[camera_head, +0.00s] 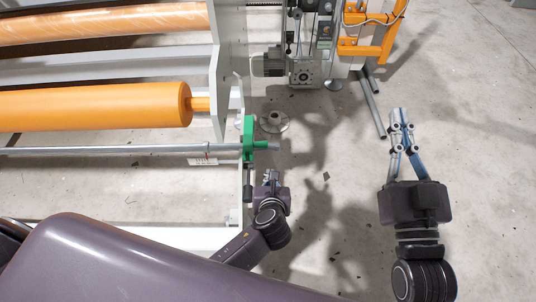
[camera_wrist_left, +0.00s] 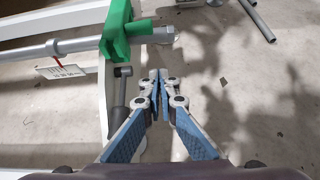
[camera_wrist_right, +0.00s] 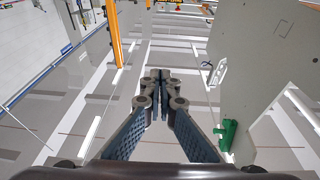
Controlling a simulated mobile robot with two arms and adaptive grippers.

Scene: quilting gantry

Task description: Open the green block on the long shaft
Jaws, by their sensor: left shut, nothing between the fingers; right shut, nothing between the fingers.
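The green block (camera_head: 249,140) sits at the right end of the long grey shaft (camera_head: 120,149), on the white frame; the shaft's end sticks out to its right. The block also shows at the top of the left wrist view (camera_wrist_left: 117,32) and at the lower right of the right wrist view (camera_wrist_right: 228,133). My left gripper (camera_head: 271,174) is shut and empty, just below and to the right of the block, apart from it. In the left wrist view a dark-handled lever (camera_wrist_left: 119,95) stands left of its fingertips (camera_wrist_left: 158,75). My right gripper (camera_head: 397,112) is shut and empty, well to the right over the floor.
An orange roller (camera_head: 95,107) lies behind the shaft, with a wrapped roll (camera_head: 100,22) farther back. A motor unit (camera_head: 302,72) and an orange bracket (camera_head: 372,35) stand at the back. A round floor plate (camera_head: 273,122) lies near the block. The floor at right is mostly clear.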

